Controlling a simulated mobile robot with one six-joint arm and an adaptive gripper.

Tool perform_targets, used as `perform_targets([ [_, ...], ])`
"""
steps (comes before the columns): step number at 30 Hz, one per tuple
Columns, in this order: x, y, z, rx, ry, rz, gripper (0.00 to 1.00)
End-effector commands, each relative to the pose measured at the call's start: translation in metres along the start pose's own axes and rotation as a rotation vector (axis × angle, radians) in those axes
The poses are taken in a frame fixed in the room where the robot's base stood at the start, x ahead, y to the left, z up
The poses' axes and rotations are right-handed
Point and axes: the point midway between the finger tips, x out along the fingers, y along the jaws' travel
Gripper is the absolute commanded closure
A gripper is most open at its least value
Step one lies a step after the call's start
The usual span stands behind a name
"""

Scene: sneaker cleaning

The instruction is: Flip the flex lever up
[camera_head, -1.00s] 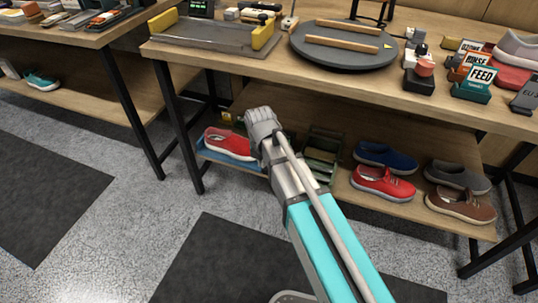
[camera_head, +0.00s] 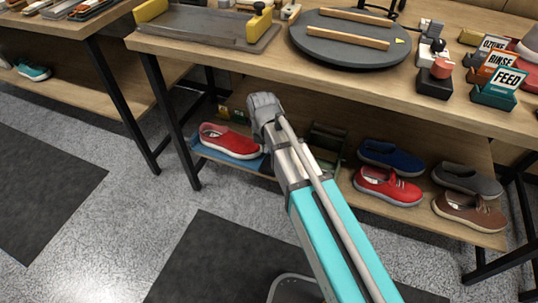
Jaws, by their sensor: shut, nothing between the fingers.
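My gripper (camera_head: 264,106) is a grey, shut gripper at the end of my turquoise arm. It is in front of the table's front edge, over the lower shelf area, and holds nothing. No part is clearly readable as the flex lever. Small control blocks stand on the right of the tabletop: one with a black and white knob (camera_head: 432,48) and one with a red knob (camera_head: 441,69). A black knob (camera_head: 259,7) also shows by the yellow-ended tray. My gripper is apart from all of these.
Shoes such as a red one (camera_head: 229,140) sit on the lower shelf. The grey floor (camera_head: 120,225) is clear at left.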

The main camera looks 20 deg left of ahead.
Motion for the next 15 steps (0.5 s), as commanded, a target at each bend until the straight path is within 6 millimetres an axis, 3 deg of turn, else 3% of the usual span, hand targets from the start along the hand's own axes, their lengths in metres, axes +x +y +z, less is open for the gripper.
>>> perform_targets([
  [15,0.017,0.007,-0.006,-0.015,0.0,0.001,1.0],
])
